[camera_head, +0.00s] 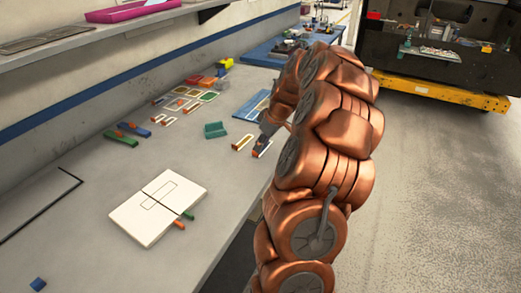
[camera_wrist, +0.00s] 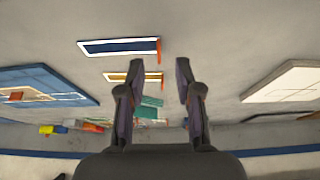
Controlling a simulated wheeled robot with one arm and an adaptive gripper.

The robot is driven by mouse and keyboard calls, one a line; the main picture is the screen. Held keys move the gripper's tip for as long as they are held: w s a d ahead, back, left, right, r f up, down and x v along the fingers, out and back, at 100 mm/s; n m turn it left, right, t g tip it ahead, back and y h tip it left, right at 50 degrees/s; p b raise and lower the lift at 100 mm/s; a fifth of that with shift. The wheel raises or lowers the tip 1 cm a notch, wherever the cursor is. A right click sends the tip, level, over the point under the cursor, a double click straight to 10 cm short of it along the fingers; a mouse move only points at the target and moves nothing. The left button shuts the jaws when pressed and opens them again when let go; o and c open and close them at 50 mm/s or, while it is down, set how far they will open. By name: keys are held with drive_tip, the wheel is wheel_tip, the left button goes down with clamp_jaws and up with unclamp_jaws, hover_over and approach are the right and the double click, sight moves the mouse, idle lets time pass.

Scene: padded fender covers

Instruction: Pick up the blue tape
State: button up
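A flat blue strip with a white border and an orange end, the likely blue tape (camera_wrist: 119,47), lies on the grey table ahead of my fingertips in the wrist view. In the head view, a small blue and white strip (camera_head: 262,148) lies just below my gripper (camera_head: 267,134). My gripper's two dark fingers (camera_wrist: 160,68) are apart with nothing between them in the wrist view. The strip lies beyond and left of the fingertips, not touching them. In the head view my arm hides part of the table, and the fingertips are too small to make out.
A teal holder (camera_head: 215,130) stands to the left. A white case (camera_head: 158,205) and a small blue block (camera_head: 38,284) are nearer. Several coloured strips lie farther back. The table's front left is mostly clear.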

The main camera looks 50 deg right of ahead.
drive_tip(key=shift+p+x, duration=0.85)
drive_tip(key=shift+x, duration=1.45)
drive_tip(key=shift+w+d+r, duration=0.1)
drive_tip(key=shift+w, duration=0.1)
drive_tip(key=shift+c, duration=0.2)
clamp_jaws()
